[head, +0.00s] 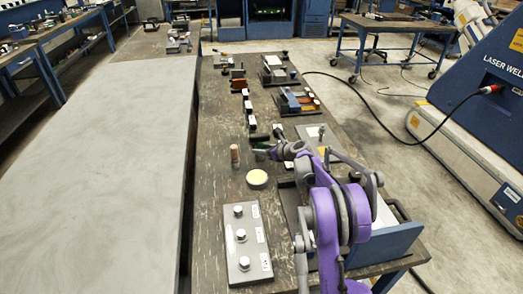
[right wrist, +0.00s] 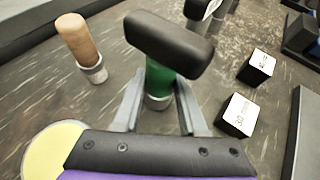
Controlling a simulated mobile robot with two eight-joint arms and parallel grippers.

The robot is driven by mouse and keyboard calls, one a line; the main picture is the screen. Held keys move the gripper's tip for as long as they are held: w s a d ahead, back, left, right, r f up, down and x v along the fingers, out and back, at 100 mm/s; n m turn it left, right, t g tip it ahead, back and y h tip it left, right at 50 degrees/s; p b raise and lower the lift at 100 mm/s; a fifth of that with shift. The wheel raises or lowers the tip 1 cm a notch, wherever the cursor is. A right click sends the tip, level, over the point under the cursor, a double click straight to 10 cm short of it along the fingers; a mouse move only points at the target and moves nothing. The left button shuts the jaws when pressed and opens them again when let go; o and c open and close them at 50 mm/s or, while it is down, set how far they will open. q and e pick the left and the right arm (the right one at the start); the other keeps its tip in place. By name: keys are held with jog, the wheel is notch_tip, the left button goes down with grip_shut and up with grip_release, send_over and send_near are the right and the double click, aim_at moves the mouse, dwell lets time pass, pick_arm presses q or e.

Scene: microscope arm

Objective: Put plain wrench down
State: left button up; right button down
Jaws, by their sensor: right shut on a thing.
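The plain wrench (right wrist: 168,45) looks like a T-shaped tool with a black bar on top, a green shaft and a grey collar at its lower end. My right gripper (right wrist: 158,90) is shut around the green shaft, one finger on each side, below the black bar. In the head view the green shaft (head: 260,152) shows small at the tip of my right gripper (head: 267,152), over the dark worn bench (head: 215,215). The wrench looks roughly upright. I cannot tell whether its lower end touches the bench. My left gripper is not in view.
A wooden-handled tool (head: 234,155) stands left of the wrench. A pale yellow disc (head: 257,178) lies nearer. A grey plate with several knobs (head: 246,240) lies in front. White-topped black blocks (right wrist: 237,115) sit right of the wrench. Bare bench lies left of the wooden-handled tool.

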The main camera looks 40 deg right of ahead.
jog(key=c, duration=0.9)
grip_release()
jog(key=shift+f, duration=0.15)
jog(key=o, duration=0.4)
jog(key=shift+o, duration=0.2)
jog(key=shift+r, duration=0.25)
jog(key=v, duration=1.2)
jog(key=shift+f, duration=0.1)
